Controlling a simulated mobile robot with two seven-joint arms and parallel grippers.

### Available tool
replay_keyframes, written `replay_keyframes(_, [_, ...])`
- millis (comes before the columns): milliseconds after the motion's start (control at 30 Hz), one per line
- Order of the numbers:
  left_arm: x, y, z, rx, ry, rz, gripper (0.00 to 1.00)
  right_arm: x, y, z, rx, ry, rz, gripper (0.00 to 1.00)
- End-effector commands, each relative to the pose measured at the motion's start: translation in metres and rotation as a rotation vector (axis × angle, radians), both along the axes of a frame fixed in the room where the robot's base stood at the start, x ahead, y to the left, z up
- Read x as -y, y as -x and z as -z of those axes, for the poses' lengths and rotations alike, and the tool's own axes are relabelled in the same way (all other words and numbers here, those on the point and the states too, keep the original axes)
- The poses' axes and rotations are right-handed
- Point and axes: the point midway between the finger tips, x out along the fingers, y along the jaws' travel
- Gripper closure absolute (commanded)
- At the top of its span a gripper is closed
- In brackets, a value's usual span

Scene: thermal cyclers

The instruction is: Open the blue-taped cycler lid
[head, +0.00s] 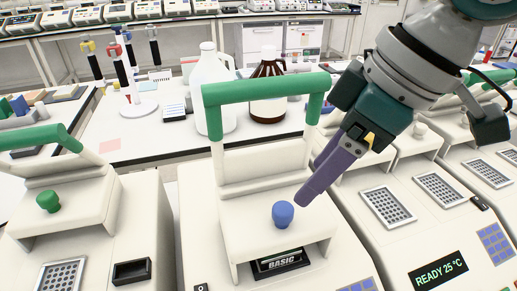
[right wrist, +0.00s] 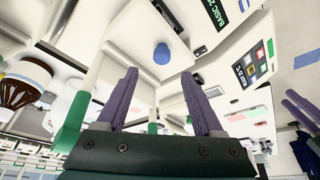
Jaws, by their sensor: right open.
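The cycler in the middle of the head view has a pale lid (head: 245,222) with a blue knob (head: 283,214) on its front and a green-sleeved handle frame (head: 265,88) standing behind. The lid looks lowered; I cannot make out blue tape on it. My right gripper (head: 303,197) is open, its purple fingers just above and right of the knob, apparently apart from it. In the right wrist view the blue knob (right wrist: 161,54) shows beyond the gap between the empty fingers (right wrist: 160,76). Purple fingers (right wrist: 300,112), apparently my left gripper's, show at that view's right edge.
A cycler with a green knob (head: 48,201) stands to the left. Cyclers with well blocks (head: 388,207) and a READY display (head: 438,270) stand to the right. Behind are a white jug (head: 211,85), a brown bottle (head: 268,95) and a pipette stand (head: 138,108).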

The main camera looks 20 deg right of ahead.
Motion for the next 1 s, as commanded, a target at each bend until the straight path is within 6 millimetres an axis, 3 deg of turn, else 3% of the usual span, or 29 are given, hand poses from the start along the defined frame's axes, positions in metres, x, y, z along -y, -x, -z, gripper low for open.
replay_keyframes(500, [-0.001,0.0,-0.004,-0.001,-0.001,0.001,0.5,-0.024,-0.021,0.076,-0.002,0.0,0.001,0.31])
replay_keyframes(933, [-0.001,0.001,-0.003,-0.001,-0.002,0.0,0.5,-0.027,-0.025,0.087,0.001,0.001,-0.001,0.31])
replay_keyframes(1000, [-0.001,0.001,-0.003,-0.001,-0.002,0.0,0.5,-0.027,-0.025,0.087,0.001,0.001,-0.001,0.37])
